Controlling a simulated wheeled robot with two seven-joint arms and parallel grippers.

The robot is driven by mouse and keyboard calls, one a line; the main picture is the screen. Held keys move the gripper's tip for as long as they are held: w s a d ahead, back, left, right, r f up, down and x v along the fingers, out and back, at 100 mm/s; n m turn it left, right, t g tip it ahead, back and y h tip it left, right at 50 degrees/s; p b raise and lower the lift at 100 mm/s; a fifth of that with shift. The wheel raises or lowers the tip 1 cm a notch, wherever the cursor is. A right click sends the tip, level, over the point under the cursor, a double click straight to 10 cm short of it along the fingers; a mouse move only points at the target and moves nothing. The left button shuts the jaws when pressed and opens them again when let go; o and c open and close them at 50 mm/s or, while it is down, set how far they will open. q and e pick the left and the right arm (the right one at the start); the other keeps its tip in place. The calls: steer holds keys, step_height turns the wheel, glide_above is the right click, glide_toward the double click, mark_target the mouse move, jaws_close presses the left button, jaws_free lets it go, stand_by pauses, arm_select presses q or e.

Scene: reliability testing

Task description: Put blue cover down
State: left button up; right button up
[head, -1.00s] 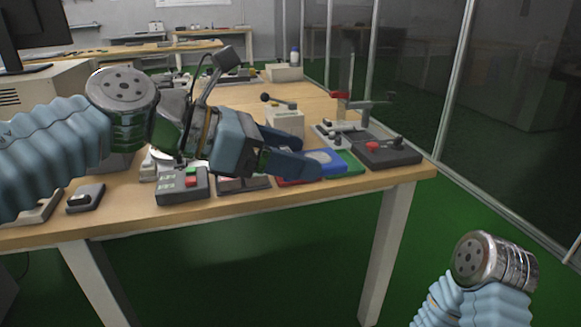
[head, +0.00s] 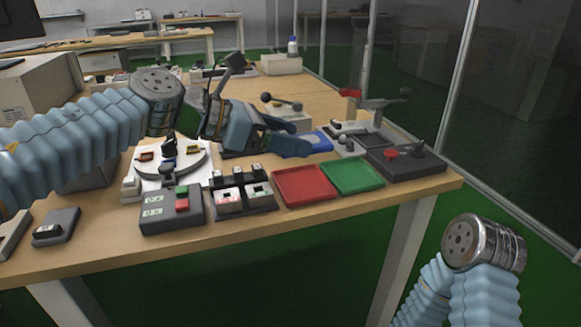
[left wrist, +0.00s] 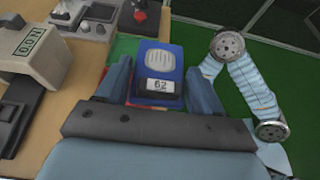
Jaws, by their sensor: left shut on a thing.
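The blue cover (head: 320,142) is held by my left gripper (head: 297,134), mostly hidden behind the fingers in the head view. In the left wrist view the blue cover (left wrist: 165,50) sits between the two fingers of my left gripper (left wrist: 158,74). It has a round pale grille and a small display reading 62. In the head view it appears behind the red tray (head: 304,185) and green tray (head: 351,176); I cannot tell its exact height above the table. My right gripper is out of view; only part of my right arm shows at lower right.
The wooden table (head: 300,212) also carries a dark box with a red button (head: 406,162), a lever device (head: 365,125), a switch panel (head: 242,196) and a grey box with red and green buttons (head: 171,209). The front table edge is close by. Glass panels stand at right.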

arm_select(q)
glide_above(290, 188)
steer(key=f+b, duration=0.1)
steer(key=f, duration=0.4)
steer(key=shift+s+f, duration=0.2)
steer(key=shift+w+f+b, duration=0.2)
steer(key=shift+f, duration=0.75)
steer(key=shift+w+f+b, duration=0.15)
steer(key=shift+f, duration=0.8)
steer(key=shift+f, duration=0.1)
steer(key=shift+s+f+b, duration=0.1)
steer(key=shift+f+b, duration=0.35)
steer(key=shift+f, duration=0.15)
steer(key=o, duration=1)
steer(key=shift+f, duration=0.25)
steer(key=shift+o, duration=0.2)
steer(key=shift+r, duration=0.1)
steer(key=shift+a+r+p, duration=0.3)
steer(key=shift+r+p, duration=0.1)
steer(key=shift+r, duration=0.3)
steer(key=v, duration=1.1)
steer(key=shift+a+r, duration=0.2)
steer(key=shift+r, duration=0.15)
